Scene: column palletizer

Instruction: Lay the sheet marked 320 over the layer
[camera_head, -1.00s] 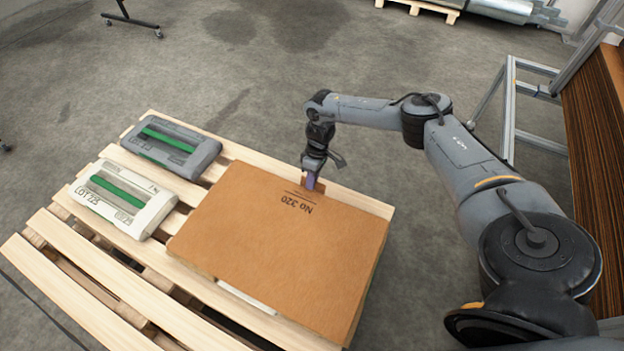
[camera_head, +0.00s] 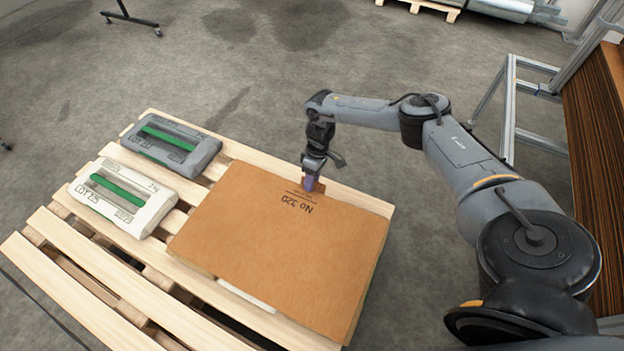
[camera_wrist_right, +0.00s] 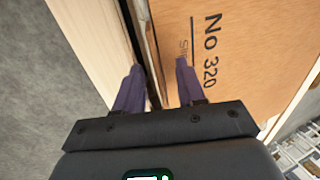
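The brown sheet marked No 320 (camera_head: 270,240) lies flat over the layer at the right of the pallet and covers nearly all of what is under it. A pale strip (camera_head: 247,293) shows below its front edge. My right gripper (camera_head: 311,185) is at the sheet's far edge, by a small brown tab. In the right wrist view, its two purple fingers (camera_wrist_right: 157,80) stand apart, one over the printed face of the sheet (camera_wrist_right: 235,50) and one beyond its edge. They look open, with no clear grip on the sheet. My left gripper is out of view.
A metal frame (camera_head: 508,110) and a stack of dark striped boards (camera_head: 595,150) stand at the right. Open floor lies behind.

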